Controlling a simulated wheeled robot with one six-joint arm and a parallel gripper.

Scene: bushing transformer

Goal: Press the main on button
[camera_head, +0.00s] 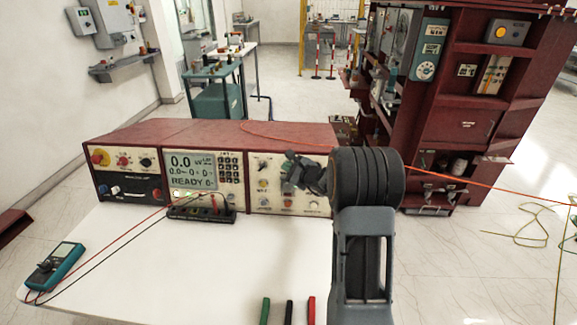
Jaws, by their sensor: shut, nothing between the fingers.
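A dark red test console (215,135) stands at the back of a white table, with three panels facing me. The left panel (128,172) has a red and yellow knob, a red button, a black knob and a dark lower strip. The middle panel has a lit screen (191,170) reading 0.0 and READY, plus a keypad. The right panel (262,182) carries several small coloured buttons. Labels are too small to read, so I cannot tell which is the main on button. My gripper (289,187) is shut and empty in front of the right panel, hiding part of it.
A teal multimeter (55,265) lies at the table's left edge, with red and black leads running to a dark terminal block (201,212). Green, black and red handles (289,312) lie at the front edge. A tall red cabinet (455,110) stands behind right. The middle tabletop (220,265) is clear.

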